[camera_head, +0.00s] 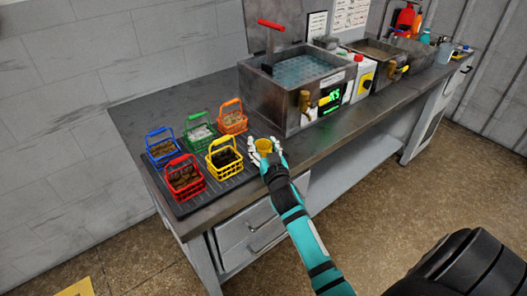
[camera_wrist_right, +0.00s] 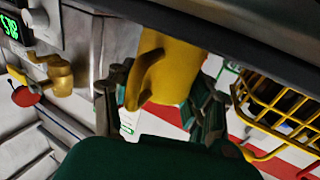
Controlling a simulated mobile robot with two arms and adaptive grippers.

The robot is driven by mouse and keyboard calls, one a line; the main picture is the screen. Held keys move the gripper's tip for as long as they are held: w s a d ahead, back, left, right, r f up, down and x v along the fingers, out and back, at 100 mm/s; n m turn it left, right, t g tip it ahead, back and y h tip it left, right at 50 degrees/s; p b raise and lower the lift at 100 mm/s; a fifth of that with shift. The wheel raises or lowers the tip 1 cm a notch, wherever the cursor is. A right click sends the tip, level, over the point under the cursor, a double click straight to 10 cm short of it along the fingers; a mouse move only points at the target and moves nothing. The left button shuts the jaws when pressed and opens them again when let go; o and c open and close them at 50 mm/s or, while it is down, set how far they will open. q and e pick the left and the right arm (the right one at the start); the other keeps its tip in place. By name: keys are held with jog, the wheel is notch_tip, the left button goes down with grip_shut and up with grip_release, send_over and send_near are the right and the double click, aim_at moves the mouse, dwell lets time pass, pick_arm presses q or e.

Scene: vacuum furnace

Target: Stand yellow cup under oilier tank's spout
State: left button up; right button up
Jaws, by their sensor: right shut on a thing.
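My right gripper (camera_head: 265,158) is shut on the yellow cup (camera_head: 263,145) at the front of the bench, between the yellow basket and the nearer tank. In the right wrist view the cup (camera_wrist_right: 172,78) sits between the dark fingers, its handle on the left. The nearer tank (camera_head: 285,110) holds clear bluish liquid and has a brass spout (camera_head: 305,101), also in the wrist view (camera_wrist_right: 60,75). The farther tank (camera_head: 372,50) holds brownish liquid and has its own brass spout (camera_head: 391,68). The cup is apart from both spouts. My left gripper is not in view.
Blue (camera_head: 161,150), green (camera_head: 200,131), orange (camera_head: 232,119), red (camera_head: 184,178) and yellow (camera_head: 223,158) baskets stand on a dark mat at the left. A white unit (camera_head: 361,80) stands between the tanks. Bottles (camera_head: 408,18) and a small cup (camera_head: 457,50) are at the far end.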

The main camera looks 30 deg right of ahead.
aim_at(263, 147)
jog(key=shift+c, duration=0.9)
jog(key=shift+r, duration=0.55)
jog(key=shift+s+a+r, duration=0.1)
jog(key=shift+s+r, duration=0.05)
jog(key=shift+r, duration=0.45)
jog(key=shift+s+a+r, duration=0.1)
jog(key=shift+s+r, duration=0.05)
jog(key=shift+r, duration=0.45)
jog(key=s+a+f+n+y+b, duration=0.1)
jog(key=s+a+y, duration=0.1)
jog(key=s+a, duration=0.7)
jog(key=s+a+f+n+y+b, duration=0.1)
jog(key=s+a+n+y, duration=0.1)
jog(key=s+a, duration=0.7)
jog(key=s+y, duration=0.1)
jog(key=s, duration=0.3)
jog(key=shift+s+f+n+t+y, duration=0.3)
jog(key=shift+t, duration=0.1)
